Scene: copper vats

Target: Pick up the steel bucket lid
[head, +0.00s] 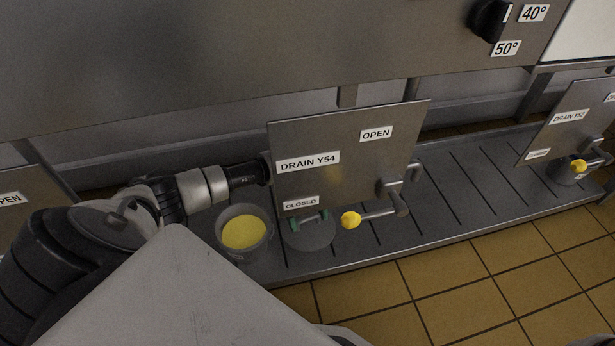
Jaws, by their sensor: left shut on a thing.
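The steel bucket lid (312,238) is a round grey disc just below the lower edge of the DRAIN Y54 plate, over the slotted steel shelf. My left arm reaches in from the left and passes behind that plate, which hides most of the gripper. Two small green parts show below the plate at the lid's top, and my left gripper (309,219) appears shut there on the lid. I cannot tell whether the lid touches the shelf. My right gripper is not in view.
An open grey bucket (228,246) with yellow contents stands left of the lid. The DRAIN Y54 plate (345,150) overhangs the lid. A yellow-knobbed valve lever (378,214) sticks out to its right.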

